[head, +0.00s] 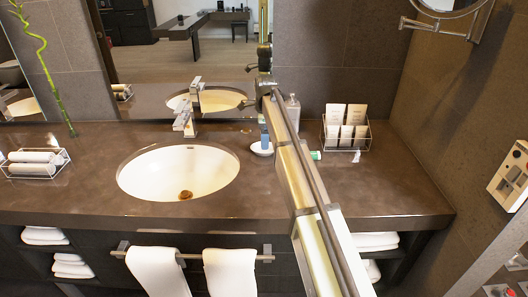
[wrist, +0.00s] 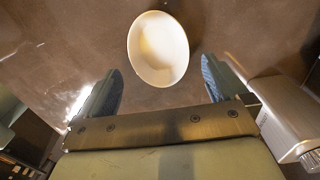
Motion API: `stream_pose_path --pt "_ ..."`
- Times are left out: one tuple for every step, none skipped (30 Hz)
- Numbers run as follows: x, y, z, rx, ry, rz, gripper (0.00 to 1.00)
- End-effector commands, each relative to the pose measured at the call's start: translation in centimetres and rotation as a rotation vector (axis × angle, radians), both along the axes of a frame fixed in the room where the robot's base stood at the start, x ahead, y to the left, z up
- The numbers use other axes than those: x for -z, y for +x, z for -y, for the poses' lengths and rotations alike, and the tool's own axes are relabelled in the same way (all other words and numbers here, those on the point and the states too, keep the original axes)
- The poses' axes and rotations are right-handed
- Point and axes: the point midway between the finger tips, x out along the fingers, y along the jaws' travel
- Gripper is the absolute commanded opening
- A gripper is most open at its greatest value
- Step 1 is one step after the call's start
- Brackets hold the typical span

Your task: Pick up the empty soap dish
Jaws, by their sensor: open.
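The soap dish (head: 261,150) is a small white oval dish on the brown counter, just right of the sink. In the wrist view the soap dish (wrist: 158,48) lies ahead of and between my two blue-padded fingers, and its inside looks empty. My gripper (wrist: 160,78) is open with nothing between its fingers. In the head view a bluish finger of my gripper (head: 265,140) shows just above the dish. My arm hides part of the counter beside it.
The white sink (head: 180,172) and its faucet (head: 185,118) are left of the dish. A bottle (head: 293,112) stands behind, with a green-capped tube (head: 315,155) and a wire rack of cartons (head: 346,132) to the right. The front-right counter is clear.

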Motion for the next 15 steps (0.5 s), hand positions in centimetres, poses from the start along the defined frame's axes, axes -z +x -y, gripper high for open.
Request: stream_pose_path --pt "0.6 -0.1 -0.1 0.0 0.0 -0.001 1.0" --pt "1.0 -0.1 -0.2 0.0 0.0 -0.001 1.0" --pt "1.6 -0.1 -0.3 0.0 0.0 -0.001 1.0" --pt "2.0 -0.1 -0.3 -0.001 0.0 -0.002 1.0" --pt "2.4 -0.2 -0.4 -0.001 0.0 -0.002 1.0" --pt "2.9 -0.1 -0.3 0.0 0.0 -0.002 1.0" --pt "3.3 -0.1 -0.3 0.0 0.0 -0.001 1.0" --pt "3.6 -0.1 -0.3 0.0 0.0 -0.001 1.0" --pt "4.0 -0.1 -0.3 0.0 0.0 0.0 1.0" --pt "4.1 -0.1 -0.3 0.0 0.0 0.0 1.0" --pt "4.2 -0.1 -0.3 0.0 0.0 0.0 1.0" --pt "4.3 -0.1 -0.3 0.0 0.0 0.0 1.0" --pt "4.3 -0.1 -0.3 0.0 0.0 0.0 1.0" --pt "4.3 -0.1 -0.4 0.0 0.0 0.0 1.0" --pt "4.3 -0.1 -0.3 0.0 0.0 0.0 1.0"
